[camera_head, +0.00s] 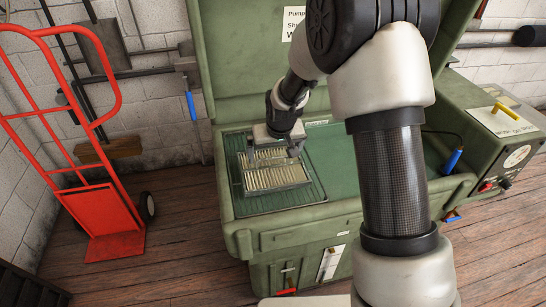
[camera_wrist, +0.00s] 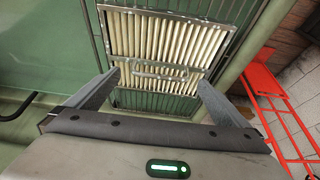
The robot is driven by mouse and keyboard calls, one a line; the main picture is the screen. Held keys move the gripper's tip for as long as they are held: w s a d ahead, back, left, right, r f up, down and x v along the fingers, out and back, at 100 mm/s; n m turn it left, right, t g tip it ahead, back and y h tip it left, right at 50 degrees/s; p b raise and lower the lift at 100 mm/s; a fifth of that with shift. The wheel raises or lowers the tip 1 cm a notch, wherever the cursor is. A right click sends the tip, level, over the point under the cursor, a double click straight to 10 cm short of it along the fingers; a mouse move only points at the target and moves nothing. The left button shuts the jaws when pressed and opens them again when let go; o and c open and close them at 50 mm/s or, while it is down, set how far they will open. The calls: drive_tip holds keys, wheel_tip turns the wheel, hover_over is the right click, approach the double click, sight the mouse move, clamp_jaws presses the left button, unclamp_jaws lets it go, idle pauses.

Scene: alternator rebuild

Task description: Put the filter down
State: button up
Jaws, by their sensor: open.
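The filter (camera_head: 276,178) is a flat rectangular panel of cream pleats in a metal frame with a wire handle. It lies on the ribbed green area on the left of the green machine's top. In the wrist view the filter (camera_wrist: 172,35) fills the upper middle, with its handle (camera_wrist: 160,70) across the pleats near the fingertips. My gripper (camera_head: 276,147) is above the filter. In the wrist view my gripper (camera_wrist: 156,82) has its fingers spread wide, one on each side of the handle, with nothing held between them. Whether a finger touches the filter cannot be told.
The green machine (camera_head: 290,240) has a raised lid (camera_head: 240,60) behind the filter. A control box (camera_head: 500,135) with a yellow handle stands at the right. A red hand truck (camera_head: 112,215) stands at the left.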

drive_tip(key=s+d+r+m, duration=0.1)
drive_tip(key=s+d+r, duration=0.3)
drive_tip(key=s+r, duration=0.45)
drive_tip(key=s+d+r, duration=0.3)
drive_tip(key=s+r, duration=0.3)
drive_tip(key=r, duration=0.6)
drive_tip(key=s+d+r, duration=0.2)
drive_tip(key=s, duration=0.6)
drive_tip(key=s+d+r+m+t+h, duration=0.1)
drive_tip(key=s+d+r, duration=0.1)
drive_tip(key=s, duration=0.7)
drive_tip(key=shift+s+d, duration=0.15)
drive_tip(key=shift+d, duration=0.3)
